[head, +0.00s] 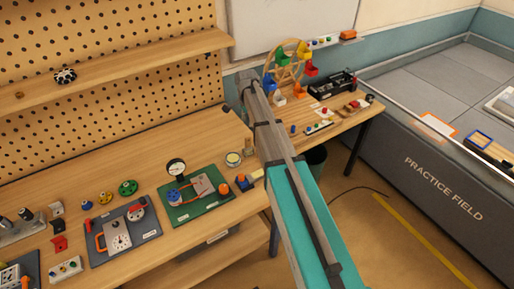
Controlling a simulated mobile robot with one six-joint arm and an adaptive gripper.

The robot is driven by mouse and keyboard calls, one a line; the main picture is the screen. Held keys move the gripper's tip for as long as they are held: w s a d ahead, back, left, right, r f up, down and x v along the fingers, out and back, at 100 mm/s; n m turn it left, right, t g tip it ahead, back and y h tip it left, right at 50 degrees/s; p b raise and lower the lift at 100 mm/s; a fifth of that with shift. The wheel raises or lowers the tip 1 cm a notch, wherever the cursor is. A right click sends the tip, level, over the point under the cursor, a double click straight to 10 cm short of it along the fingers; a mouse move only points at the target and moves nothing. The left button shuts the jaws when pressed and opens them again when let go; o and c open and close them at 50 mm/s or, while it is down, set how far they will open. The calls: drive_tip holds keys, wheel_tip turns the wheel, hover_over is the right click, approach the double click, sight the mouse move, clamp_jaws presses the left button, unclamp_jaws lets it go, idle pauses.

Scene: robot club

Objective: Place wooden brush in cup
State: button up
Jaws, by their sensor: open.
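I cannot make out a wooden brush or a clear cup in the head view. A small round container with a pale yellowish top (233,159) stands at the right end of the near bench; I cannot tell whether it is the cup. My arm, teal and grey, crosses the middle of the view and hides part of the bench's right end and the floor. My gripper is not visible, so nothing can be seen between its fingers.
The near wooden bench (110,175) carries a green board with a gauge (205,207), a dark board (122,236) and several small parts. A second table (345,122) behind holds a wooden wheel (284,62) and coloured blocks. A dark bin (316,161) stands below.

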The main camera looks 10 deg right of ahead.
drive_tip(key=s+n, duration=1.3)
drive_tip(key=s, duration=1.5)
drive_tip(key=shift+a+n, duration=0.15)
drive_tip(key=shift+n, duration=0.25)
